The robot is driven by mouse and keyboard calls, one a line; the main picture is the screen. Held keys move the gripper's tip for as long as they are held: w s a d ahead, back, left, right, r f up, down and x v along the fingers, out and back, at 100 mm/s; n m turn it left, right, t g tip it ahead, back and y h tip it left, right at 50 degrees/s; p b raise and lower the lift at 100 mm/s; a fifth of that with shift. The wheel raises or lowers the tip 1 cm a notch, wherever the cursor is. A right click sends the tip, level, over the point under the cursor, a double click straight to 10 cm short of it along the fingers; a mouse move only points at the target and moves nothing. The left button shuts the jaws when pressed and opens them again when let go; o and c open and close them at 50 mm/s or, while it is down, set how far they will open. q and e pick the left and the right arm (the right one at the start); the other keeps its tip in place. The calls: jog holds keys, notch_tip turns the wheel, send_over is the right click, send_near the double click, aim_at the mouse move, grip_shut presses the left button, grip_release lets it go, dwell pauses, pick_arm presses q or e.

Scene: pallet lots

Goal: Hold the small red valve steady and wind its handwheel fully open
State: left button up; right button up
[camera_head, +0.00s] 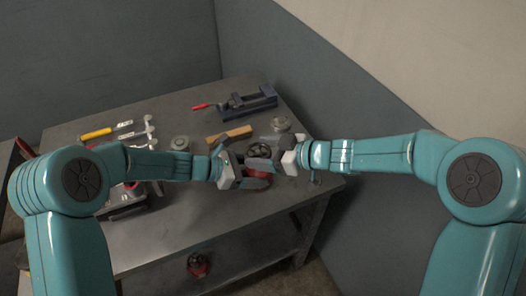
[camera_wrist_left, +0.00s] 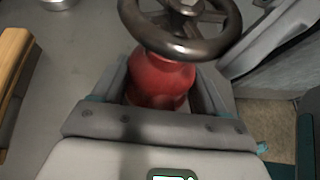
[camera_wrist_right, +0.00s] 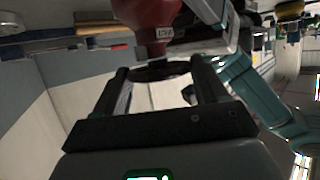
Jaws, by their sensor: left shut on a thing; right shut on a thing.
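The small red valve has a red body (camera_wrist_left: 160,82) and a dark metal handwheel (camera_wrist_left: 181,42) on top. In the head view the handwheel (camera_head: 258,150) shows above the table's right part, partly covered by my grippers. My left gripper (camera_head: 250,172) is shut on the red body, with one finger on each side of it in the left wrist view. My right gripper (camera_head: 277,154) is shut on the handwheel. In the right wrist view the picture is turned over: the body (camera_wrist_right: 147,22) carries a small white label, and the wheel rim (camera_wrist_right: 160,71) lies between the fingers.
The grey metal table (camera_head: 215,230) also holds a blue vise (camera_head: 248,103), a wooden-handled tool (camera_head: 229,135), a round metal part (camera_head: 282,124), a yellow-handled tool (camera_head: 97,134) and wrenches. Walls stand behind and to the right. The table's front is clear. A red item (camera_head: 197,265) sits on the lower shelf.

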jog(key=n+g, duration=0.2)
jog(key=n+g+y, duration=0.1)
jog(key=shift+w+d+g, duration=0.1)
jog(key=shift+w+g, duration=0.2)
jog(key=shift+g, duration=0.1)
jog(key=n+g, duration=0.4)
jog(key=shift+w, duration=0.15)
jog(key=shift+w+n+g, duration=0.1)
jog(key=shift+n+g, duration=0.8)
jog(key=shift+g, duration=0.3)
jog(key=shift+w+a+r+n+g+h, duration=0.15)
jog(key=shift+n+g+h, duration=0.1)
jog(key=shift+n+g, duration=0.25)
jog(key=shift+w+a+f+n+g+h, duration=0.15)
jog(key=shift+n+g+h, duration=0.1)
jog(key=shift+n+g, duration=0.2)
jog(key=shift+d+r, duration=0.1)
jog(key=shift+s+n+g+h, duration=0.25)
jog(key=shift+n+g+h, duration=0.1)
jog(key=shift+g, duration=0.1)
jog(key=o, duration=1.1)
jog(key=shift+d, duration=0.1)
jog(key=shift+w+m+t, duration=0.15)
jog(key=shift+m+t, duration=0.35)
